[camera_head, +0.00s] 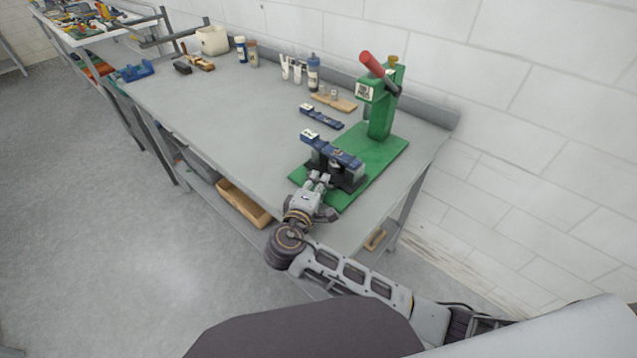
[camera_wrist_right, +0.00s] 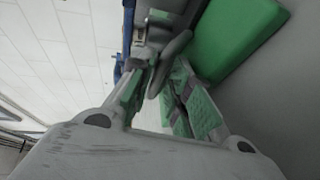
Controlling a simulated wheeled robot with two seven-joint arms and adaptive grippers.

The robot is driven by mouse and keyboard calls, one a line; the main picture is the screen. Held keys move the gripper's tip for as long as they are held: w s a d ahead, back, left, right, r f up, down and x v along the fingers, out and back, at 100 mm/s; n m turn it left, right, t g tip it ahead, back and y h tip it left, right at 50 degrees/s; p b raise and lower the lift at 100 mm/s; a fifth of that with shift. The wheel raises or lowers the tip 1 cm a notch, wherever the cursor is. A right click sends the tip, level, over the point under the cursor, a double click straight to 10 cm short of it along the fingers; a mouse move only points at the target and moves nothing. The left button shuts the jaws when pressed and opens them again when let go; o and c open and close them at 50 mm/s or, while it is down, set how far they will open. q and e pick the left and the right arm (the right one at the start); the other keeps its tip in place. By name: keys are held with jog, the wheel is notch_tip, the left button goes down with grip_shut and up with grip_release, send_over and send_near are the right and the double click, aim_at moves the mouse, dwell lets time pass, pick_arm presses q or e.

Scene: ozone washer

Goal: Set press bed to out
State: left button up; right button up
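The green press (camera_head: 380,110) with a red handle (camera_head: 372,63) stands at the right end of the bench on a green base plate (camera_head: 385,158). The press bed (camera_head: 333,151), a blue bar-like piece on dark supports, sits at the plate's near left side. My right gripper (camera_head: 320,178) is at its near side, with a gap between the fingers. In the right wrist view my gripper (camera_wrist_right: 163,82) shows its green-padded fingers apart, with a grey rounded part (camera_wrist_right: 174,60) near the tips; contact cannot be told. My left gripper is not in view.
A second blue bar (camera_head: 322,117) and a wooden block (camera_head: 335,102) lie behind the bed. Bottles (camera_head: 313,72) stand along the wall. The grey bench top (camera_head: 220,110) is clear at centre left. A wooden box (camera_head: 243,204) is on the shelf below.

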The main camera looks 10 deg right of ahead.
jog(key=shift+v, duration=3.5)
